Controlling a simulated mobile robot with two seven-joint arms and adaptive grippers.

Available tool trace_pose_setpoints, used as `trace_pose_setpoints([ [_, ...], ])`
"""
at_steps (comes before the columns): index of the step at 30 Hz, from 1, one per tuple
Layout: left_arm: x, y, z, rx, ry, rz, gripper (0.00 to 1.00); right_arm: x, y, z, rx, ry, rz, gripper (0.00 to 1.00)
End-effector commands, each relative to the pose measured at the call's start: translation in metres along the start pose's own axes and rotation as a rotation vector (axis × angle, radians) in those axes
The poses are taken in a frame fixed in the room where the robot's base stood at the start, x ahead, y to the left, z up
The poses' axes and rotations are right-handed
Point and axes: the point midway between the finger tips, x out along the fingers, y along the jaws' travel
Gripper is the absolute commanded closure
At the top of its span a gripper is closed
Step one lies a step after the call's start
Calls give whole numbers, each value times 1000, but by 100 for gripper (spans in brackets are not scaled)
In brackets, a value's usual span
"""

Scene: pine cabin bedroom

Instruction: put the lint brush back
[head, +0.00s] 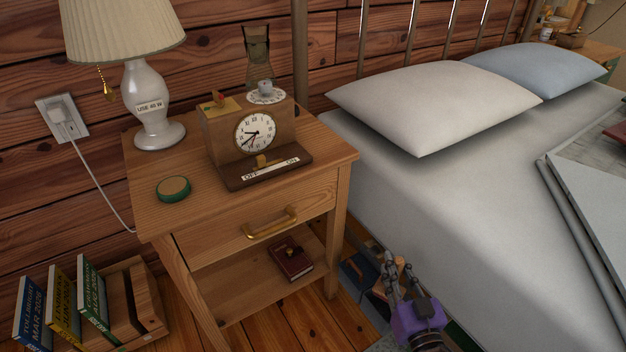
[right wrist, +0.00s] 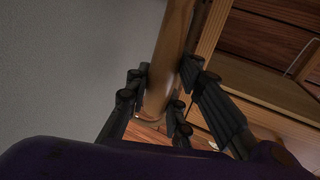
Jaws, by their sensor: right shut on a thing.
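My right gripper (head: 396,275) is low in the gap between the nightstand and the bed. It is shut on a tan wooden piece that looks like the handle of the lint brush (head: 401,265). In the right wrist view the dark fingers (right wrist: 158,100) close around this smooth wooden handle (right wrist: 174,42), which runs up out of the picture. The brush's head cannot be made out in either view. My left gripper is not in view.
The nightstand (head: 190,226) bears a lamp (head: 146,100), a wooden clock box (head: 228,145) and a green-rimmed disc (head: 173,189). Its lower shelf holds a dark red book (head: 291,260). The bed (head: 470,200) bounds the right side. A blue object (head: 358,272) lies beside the gripper.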

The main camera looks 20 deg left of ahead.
Motion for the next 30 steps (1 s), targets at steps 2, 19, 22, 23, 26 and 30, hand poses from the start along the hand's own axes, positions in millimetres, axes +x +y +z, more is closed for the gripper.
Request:
trace_pose_setpoints([
  [2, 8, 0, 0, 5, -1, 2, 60, 4, 2, 14, 1, -3, 0, 100],
  [19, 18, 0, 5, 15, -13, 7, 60, 3, 1, 40, 1, 0, 0, 100],
  [22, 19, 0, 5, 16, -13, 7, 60, 3, 1, 40, 1, -1, 0, 74],
  [23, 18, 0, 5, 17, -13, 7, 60, 3, 1, 40, 1, -1, 0, 70],
  [26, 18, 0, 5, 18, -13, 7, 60, 3, 1, 40, 0, -1, 0, 60],
  [30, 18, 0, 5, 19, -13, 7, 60, 3, 1, 40, 0, -1, 0, 60],
])
